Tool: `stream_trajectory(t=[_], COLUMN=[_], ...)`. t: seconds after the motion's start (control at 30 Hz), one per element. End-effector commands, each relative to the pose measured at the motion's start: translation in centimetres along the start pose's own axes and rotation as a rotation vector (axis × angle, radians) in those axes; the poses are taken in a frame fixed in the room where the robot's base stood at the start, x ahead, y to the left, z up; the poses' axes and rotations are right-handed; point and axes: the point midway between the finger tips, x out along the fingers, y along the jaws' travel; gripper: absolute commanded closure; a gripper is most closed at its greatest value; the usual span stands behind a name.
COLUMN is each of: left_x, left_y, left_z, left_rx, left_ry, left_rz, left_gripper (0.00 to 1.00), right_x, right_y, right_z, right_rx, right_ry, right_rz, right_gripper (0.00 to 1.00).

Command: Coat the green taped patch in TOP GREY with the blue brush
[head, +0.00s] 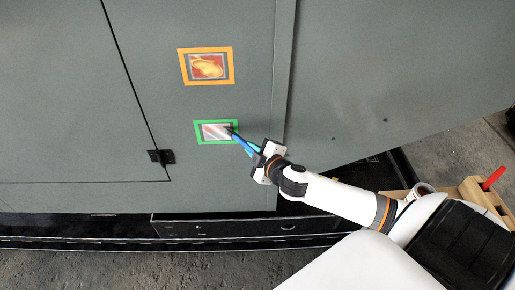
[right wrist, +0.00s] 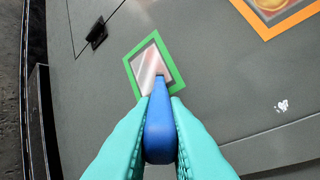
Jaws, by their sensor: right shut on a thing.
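The green taped patch (head: 213,131) is on the grey cabinet wall; its inside is pale and shiny with pinkish streaks. In the right wrist view the patch (right wrist: 151,66) shows as a tilted green frame. My right gripper (head: 254,150) is shut on the blue brush (head: 240,142), below and right of the patch. In the right wrist view the brush's handle (right wrist: 160,130) is between the teal fingers (right wrist: 159,110), and its tip overlaps the patch's lower part. I cannot tell whether the bristles touch the surface. My left gripper is out of view.
An orange taped patch (head: 207,66) with a red and yellow inside is above the green one. A black latch (head: 161,156) projects from the wall on the left. A wooden holder (head: 478,191) with a red handle (head: 493,178) and a round pot (head: 420,190) stand at right.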

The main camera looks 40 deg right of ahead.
Motion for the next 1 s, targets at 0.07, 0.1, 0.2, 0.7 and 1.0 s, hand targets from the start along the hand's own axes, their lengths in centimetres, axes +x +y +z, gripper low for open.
stream_trajectory(t=[0.07,0.1,0.2,0.7,1.0], left_x=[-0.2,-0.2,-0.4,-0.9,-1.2], left_y=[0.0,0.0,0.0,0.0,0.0], left_z=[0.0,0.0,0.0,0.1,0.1], left_rx=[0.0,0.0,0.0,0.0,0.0], left_ry=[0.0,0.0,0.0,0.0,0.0], left_rz=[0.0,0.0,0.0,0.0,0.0], left_gripper=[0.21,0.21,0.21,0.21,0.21], right_x=[0.1,0.2,0.5,1.5,2.2], right_y=[0.1,0.1,0.2,1.1,1.6], right_z=[0.4,0.5,0.8,2.6,3.7], right_rx=[0.002,0.001,0.002,0.001,0.001], right_ry=[-0.001,-0.001,-0.001,0.0,-0.001], right_rz=[-0.002,-0.002,-0.002,-0.002,-0.002], right_gripper=[1.0,1.0,1.0,1.0,1.0])
